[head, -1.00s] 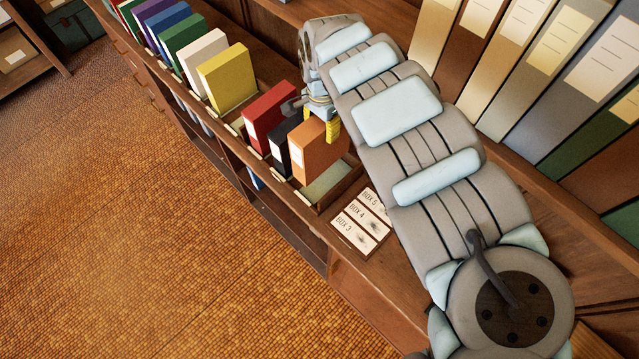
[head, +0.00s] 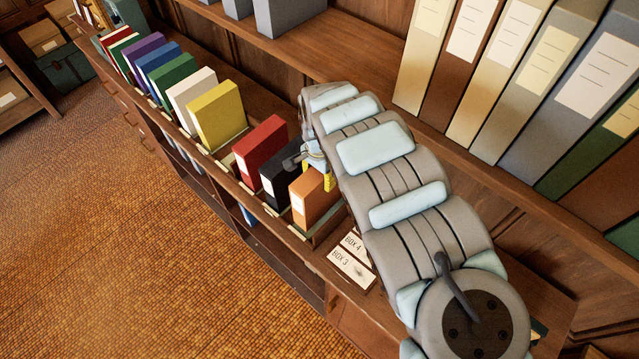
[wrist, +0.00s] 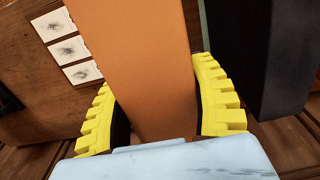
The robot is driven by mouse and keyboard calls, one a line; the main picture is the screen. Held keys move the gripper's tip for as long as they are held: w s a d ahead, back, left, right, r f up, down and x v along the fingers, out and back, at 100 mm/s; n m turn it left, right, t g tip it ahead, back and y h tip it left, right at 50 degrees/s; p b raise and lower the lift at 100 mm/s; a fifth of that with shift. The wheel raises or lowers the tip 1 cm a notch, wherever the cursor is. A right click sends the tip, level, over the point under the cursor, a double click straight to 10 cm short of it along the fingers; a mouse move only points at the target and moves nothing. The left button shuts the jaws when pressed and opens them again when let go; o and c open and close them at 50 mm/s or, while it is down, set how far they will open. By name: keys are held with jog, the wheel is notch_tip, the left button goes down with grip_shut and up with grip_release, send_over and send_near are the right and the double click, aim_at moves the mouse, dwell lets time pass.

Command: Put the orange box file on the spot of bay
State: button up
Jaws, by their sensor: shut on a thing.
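The orange box file (head: 312,199) stands upright at the near end of the row in the head view, beside the black box file (head: 280,178). My gripper (head: 328,179) is shut on it from behind, mostly hidden by my arm. In the wrist view the orange box file (wrist: 145,60) lies between the two yellow fingers of my gripper (wrist: 158,108). The black box file (wrist: 262,50) is to the right there, with a narrow gap. The tray (head: 333,227) shows at the orange file's foot. I cannot tell whether the file rests on it.
A red file (head: 260,150) stands beyond the black one. A gap separates it from the yellow file (head: 218,115) and several other files. Cards (head: 352,258) marked BOX 3 and BOX 4 lie near the tray end. Tall binders (head: 480,75) line the shelf behind my arm.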

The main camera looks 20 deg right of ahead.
jog(key=shift+f, duration=1.8)
jog(key=o, duration=1.2)
jog(key=shift+r, duration=0.1)
